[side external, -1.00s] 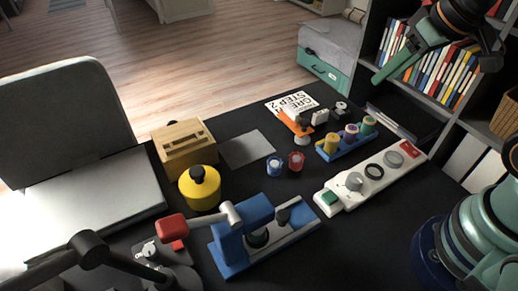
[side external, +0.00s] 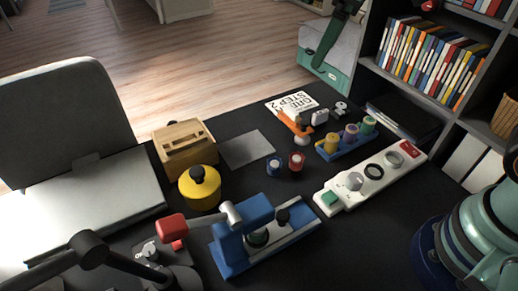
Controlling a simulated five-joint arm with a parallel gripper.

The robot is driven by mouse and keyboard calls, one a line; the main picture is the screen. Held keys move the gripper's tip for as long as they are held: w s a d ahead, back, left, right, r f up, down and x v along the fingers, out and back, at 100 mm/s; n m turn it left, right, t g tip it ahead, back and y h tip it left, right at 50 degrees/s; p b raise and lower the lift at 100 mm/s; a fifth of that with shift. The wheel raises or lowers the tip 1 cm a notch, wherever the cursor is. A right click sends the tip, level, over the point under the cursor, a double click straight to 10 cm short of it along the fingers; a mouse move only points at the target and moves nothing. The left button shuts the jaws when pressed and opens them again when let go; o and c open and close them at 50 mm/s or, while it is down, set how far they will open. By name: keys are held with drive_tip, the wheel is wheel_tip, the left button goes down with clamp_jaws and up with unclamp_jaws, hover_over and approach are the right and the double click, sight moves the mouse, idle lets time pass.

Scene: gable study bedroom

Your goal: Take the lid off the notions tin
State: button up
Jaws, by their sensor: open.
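The notions tin (side external: 200,194) is a round yellow tin standing on the dark desk, left of centre. My gripper (side external: 325,42) is at the top edge of the view, partly cut off, in front of the teal case. It is open and empty, high up and well away from the tin, to its upper right. One long green finger shows clearly.
A wooden box (side external: 184,150) stands right behind the tin. A blue press-like device (side external: 245,235) is close in front. A grey mat (side external: 246,150) and two small spools (side external: 296,161) lie to the right. A laptop-like white slab (side external: 95,195) is at left.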

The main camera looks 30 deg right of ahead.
drive_tip(key=w+a+f+n+g, duration=0.2)
drive_tip(key=w+a+n, duration=0.3)
drive_tip(key=a, duration=0.7)
drive_tip(key=n+g, duration=0.1)
drive_tip(key=n, duration=0.6)
hover_over(197, 171)
wheel_tip(197, 171, down, 8)
drive_tip(key=shift+h, duration=0.4)
drive_tip(key=f, duration=0.7)
drive_tip(key=shift+w+d, duration=0.2)
drive_tip(key=shift+w, duration=0.05)
drive_tip(key=shift+s+a+f, duration=0.1)
drive_tip(key=shift+f, duration=1.25)
drive_tip(key=shift+s+a+f, duration=0.1)
drive_tip(key=shift+f, duration=1.2)
clamp_jaws()
